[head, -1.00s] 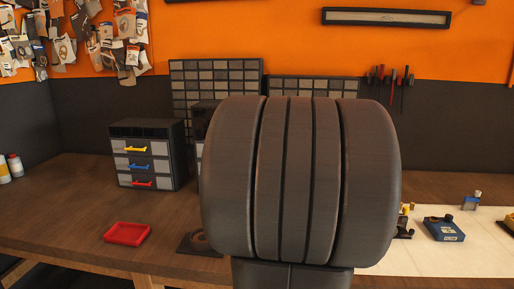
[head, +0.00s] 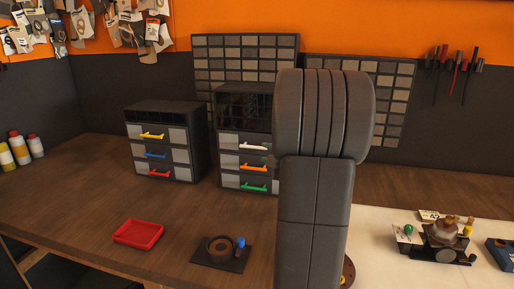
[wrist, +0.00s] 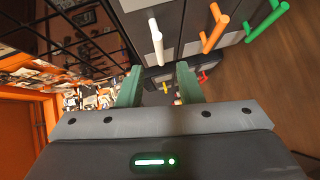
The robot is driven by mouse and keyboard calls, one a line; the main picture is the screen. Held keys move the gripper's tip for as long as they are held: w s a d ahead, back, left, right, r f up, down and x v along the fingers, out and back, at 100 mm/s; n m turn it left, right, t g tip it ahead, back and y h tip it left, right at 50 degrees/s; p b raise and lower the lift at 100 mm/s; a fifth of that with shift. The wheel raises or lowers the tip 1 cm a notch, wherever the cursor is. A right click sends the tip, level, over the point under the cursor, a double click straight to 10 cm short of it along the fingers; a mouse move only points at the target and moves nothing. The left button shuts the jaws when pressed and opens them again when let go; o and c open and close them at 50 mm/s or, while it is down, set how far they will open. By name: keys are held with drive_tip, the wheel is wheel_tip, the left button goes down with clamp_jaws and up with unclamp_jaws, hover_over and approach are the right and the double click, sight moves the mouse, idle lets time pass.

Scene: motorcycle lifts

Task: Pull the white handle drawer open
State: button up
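The white handle (head: 253,146) is on the top drawer of the right small cabinet (head: 231,165), above an orange handle (head: 253,167) and a green handle (head: 254,187). That drawer looks shut. In the wrist view the white handle (wrist: 155,42) shows just beyond my gripper (wrist: 158,72), roughly in line with the gap between its two green fingers. The fingers are apart with nothing between them; I cannot tell how far off the handle is. In the head view my arm hides my gripper and the cabinet's right side.
A similar cabinet (head: 165,142) with yellow, blue and red handles stands to the left. A red tray (head: 138,234) and a dark block with a round part (head: 221,250) lie in front. Bottles (head: 19,149) stand far left. The bench between is clear.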

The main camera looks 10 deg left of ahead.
sight(256, 148)
drive_tip(key=p+x, duration=0.1)
drive_tip(key=x, duration=0.5)
drive_tip(key=shift+w+a, duration=0.25)
drive_tip(key=shift+a, duration=0.05)
clamp_jaws()
